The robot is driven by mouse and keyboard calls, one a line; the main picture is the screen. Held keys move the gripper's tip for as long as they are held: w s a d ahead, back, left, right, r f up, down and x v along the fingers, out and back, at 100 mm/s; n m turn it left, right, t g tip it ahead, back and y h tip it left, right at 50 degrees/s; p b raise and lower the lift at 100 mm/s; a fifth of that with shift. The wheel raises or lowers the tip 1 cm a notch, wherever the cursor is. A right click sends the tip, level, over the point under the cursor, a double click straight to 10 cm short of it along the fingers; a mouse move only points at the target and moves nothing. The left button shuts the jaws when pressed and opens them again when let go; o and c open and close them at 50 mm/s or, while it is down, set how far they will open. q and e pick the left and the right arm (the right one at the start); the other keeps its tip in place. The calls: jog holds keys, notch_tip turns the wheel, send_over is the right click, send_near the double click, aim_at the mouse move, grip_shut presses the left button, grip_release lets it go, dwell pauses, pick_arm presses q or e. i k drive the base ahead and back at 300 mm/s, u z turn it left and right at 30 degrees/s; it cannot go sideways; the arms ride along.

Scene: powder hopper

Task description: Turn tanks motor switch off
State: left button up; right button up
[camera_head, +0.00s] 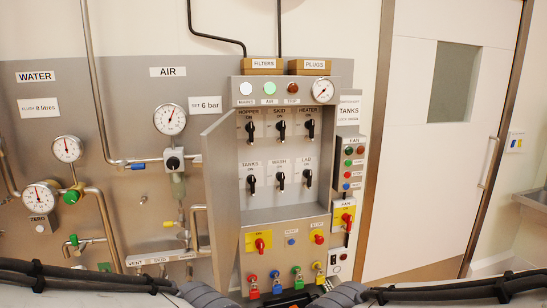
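The TANKS motor switch (251,183) is a black rotary handle at the lower left of the switches inside the open grey cabinet (284,214). Its handle stands roughly upright below its TANKS label (250,163); the small position marks are too small to read surely. Both my arms show only as grey and black parts along the bottom edge. Neither gripper's fingertips can be made out, and nothing is seen touching the switch.
The cabinet door (220,185) hangs open to the left. Above are HOPPER (250,131), SKID (281,130) and HEATER (309,130). Red-handled yellow switches (258,241) and coloured padlocks (275,283) sit below.

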aim_at(251, 179)
jog(key=k, duration=0.45)
jog(key=u, duration=0.75)
jog(key=i, duration=1.25)
jog(key=z, duration=0.85)
